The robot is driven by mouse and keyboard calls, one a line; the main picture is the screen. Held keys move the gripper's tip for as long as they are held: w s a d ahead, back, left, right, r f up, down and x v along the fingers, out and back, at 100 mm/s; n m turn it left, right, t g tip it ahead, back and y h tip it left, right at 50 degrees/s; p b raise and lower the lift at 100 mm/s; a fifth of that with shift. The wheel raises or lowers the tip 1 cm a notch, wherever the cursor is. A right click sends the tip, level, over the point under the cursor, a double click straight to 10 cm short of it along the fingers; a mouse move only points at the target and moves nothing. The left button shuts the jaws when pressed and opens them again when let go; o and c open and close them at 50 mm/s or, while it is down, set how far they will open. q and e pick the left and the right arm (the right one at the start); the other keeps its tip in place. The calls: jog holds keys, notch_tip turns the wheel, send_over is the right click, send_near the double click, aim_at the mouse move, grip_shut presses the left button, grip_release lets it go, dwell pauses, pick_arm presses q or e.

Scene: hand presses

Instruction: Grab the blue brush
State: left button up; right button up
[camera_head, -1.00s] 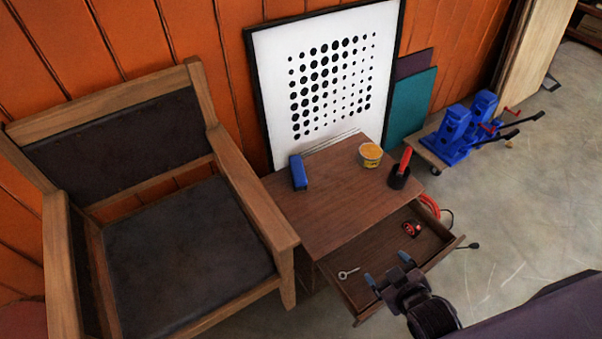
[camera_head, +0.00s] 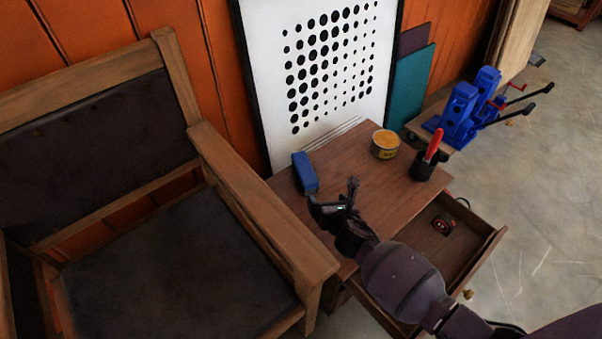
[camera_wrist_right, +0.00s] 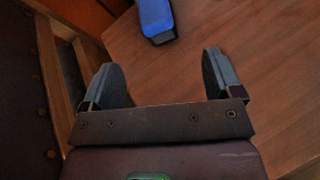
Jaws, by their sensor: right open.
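The blue brush (camera_head: 305,172) is a blue block lying near the back left edge of the small wooden table (camera_head: 352,165). In the right wrist view the brush (camera_wrist_right: 156,18) shows at the top, beyond the fingertips and apart from them. My right gripper (camera_head: 333,193) is above the table, just in front of the brush and to its right. Its two fingers (camera_wrist_right: 164,75) are spread with nothing between them. My left gripper is in no view.
A yellow tin (camera_head: 386,144) and a dark cup with a red handle (camera_head: 424,165) stand on the table's right side. The drawer (camera_head: 478,258) is open with a small red and black item inside. A wooden armchair (camera_head: 245,200) stands close on the left. A framed dotted picture (camera_head: 330,60) leans behind.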

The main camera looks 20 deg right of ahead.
aim_at(310, 179)
jog(key=w, duration=0.1)
jog(key=w+n, duration=0.1)
jog(key=w+f+n, duration=0.1)
jog(key=shift+a+b, duration=0.25)
jog(key=shift+b, duration=0.15)
jog(key=shift+n, duration=0.3)
jog(key=b+x, duration=0.1)
jog(key=x, duration=0.3)
jog(key=shift+f+b, duration=0.15)
jog(key=shift+b, duration=0.2)
jog(key=shift+w+f, duration=0.1)
jog(key=shift+w, duration=0.65)
jog(key=shift+w+f+b, duration=0.1)
jog(key=shift+w+b, duration=0.05)
jog(key=shift+b, duration=0.2)
jog(key=b+x, duration=0.2)
jog(key=x, duration=0.2)
jog(key=shift+f, duration=0.15)
jog(key=shift+w, duration=0.4)
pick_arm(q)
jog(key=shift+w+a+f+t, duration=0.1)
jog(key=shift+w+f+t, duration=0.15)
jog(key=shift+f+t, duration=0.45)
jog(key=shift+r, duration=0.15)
pick_arm(e)
jog(key=c, duration=1.1)
